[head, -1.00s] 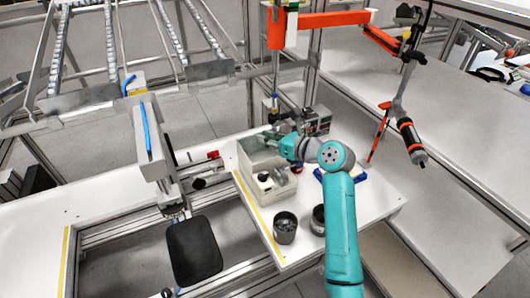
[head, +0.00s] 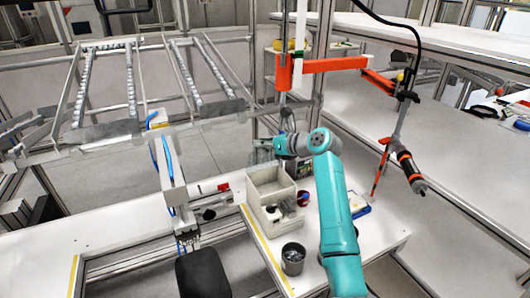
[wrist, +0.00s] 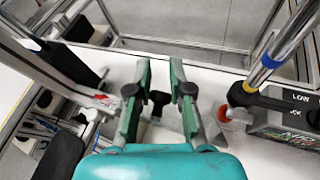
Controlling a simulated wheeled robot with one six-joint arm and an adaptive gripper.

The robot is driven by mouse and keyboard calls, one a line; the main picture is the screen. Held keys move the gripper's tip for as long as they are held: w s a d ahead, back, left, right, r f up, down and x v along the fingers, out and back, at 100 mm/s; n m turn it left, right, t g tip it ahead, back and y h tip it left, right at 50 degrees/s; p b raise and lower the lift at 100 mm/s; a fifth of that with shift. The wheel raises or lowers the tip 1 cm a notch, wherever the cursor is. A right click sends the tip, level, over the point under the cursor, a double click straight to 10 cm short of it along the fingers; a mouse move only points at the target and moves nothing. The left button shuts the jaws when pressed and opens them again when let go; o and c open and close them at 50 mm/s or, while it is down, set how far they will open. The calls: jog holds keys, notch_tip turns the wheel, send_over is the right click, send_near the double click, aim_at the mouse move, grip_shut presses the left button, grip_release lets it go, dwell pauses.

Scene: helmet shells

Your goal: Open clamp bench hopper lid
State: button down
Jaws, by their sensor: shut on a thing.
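The clamp bench hopper is a pale grey box (head: 253,196) on the white bench, with its upper compartment open to view in the head view. My gripper (head: 262,151) is at the box's back edge, with its fingers partly blurred against the background. In the wrist view, my gripper (wrist: 160,72) has its green fingers on either side of a black T-shaped handle (wrist: 158,99). A grey plate, apparently the lid (wrist: 170,128), shows below the handle. The gripper is shut on this handle; the exact contact is partly hidden.
A dark cup (head: 293,259) stands at the bench's front edge. A blue-edged tray (head: 359,204) lies right of my arm. An orange jib arm (head: 320,66) and a hanging tool (head: 408,168) are at the right. A metal post (wrist: 283,45) stands close right of my gripper.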

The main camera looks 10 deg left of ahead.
jog(key=shift+w+a+f+m+g+h, duration=0.25)
jog(key=shift+w+f+g+h, duration=0.1)
jog(key=shift+w+g+h, duration=0.2)
jog(key=shift+w+a+f+m+g+h, duration=0.2)
jog(key=shift+w+f+g+h, duration=0.15)
jog(key=shift+w+g+h, duration=0.15)
jog(key=shift+w, duration=0.1)
jog(key=c, duration=1.1)
grip_release()
jog(key=shift+d, duration=0.1)
jog(key=shift+w, duration=0.1)
jog(key=shift+a+r, duration=0.2)
jog(key=shift+r, duration=0.1)
